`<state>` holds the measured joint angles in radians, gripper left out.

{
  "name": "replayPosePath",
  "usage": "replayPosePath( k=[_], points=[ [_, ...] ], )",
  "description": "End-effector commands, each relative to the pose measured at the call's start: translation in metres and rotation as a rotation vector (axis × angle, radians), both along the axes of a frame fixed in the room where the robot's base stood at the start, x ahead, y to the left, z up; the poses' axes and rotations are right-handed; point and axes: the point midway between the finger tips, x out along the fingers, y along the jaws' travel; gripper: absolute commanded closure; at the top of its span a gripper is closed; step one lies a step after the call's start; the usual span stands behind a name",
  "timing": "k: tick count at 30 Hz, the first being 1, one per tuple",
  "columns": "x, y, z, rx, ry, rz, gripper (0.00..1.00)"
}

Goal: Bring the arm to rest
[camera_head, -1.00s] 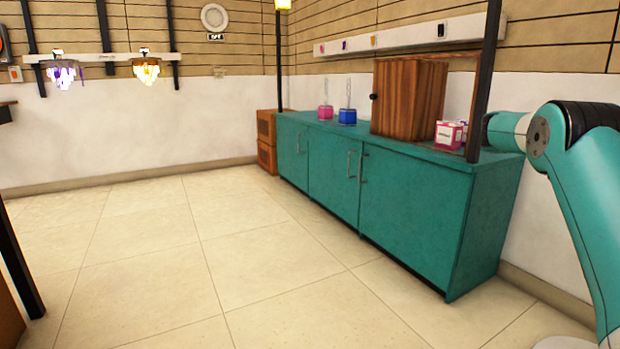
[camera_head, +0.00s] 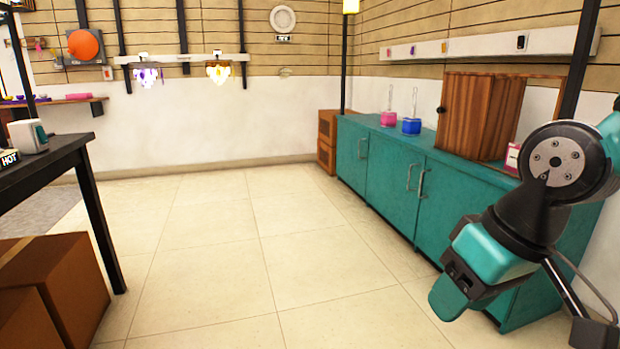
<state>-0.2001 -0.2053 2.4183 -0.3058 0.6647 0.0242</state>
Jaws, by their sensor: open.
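My arm, teal and black, shows at the right edge of the head view, bent in front of the teal cabinet. My gripper (camera_head: 512,306) hangs low at the right, pointing down towards the floor. Its jaws are apart, and I see nothing between them. Part of the arm behind the wrist is cut off by the right edge of the picture.
The teal cabinet (camera_head: 390,189) stands behind my arm, bearing a pink bottle (camera_head: 388,119), a blue bottle (camera_head: 411,127) and a wooden box (camera_head: 478,116). A black table (camera_head: 52,155) and cardboard boxes (camera_head: 72,275) stand at left. The middle floor is clear.

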Motion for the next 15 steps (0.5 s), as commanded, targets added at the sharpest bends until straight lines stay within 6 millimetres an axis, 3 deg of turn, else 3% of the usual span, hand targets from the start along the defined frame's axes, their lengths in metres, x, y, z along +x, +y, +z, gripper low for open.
replayPosePath(
  k=[1,4,6,15],
  points=[
    [-0.030,0.011,0.003,0.019,0.035,0.082,0.55],
    [-0.088,0.028,0.002,0.058,0.108,0.245,0.55],
    [-0.087,0.028,0.033,0.060,0.111,0.250,0.55],
    [-0.085,0.028,0.134,0.059,0.110,0.244,0.55]
  ],
)
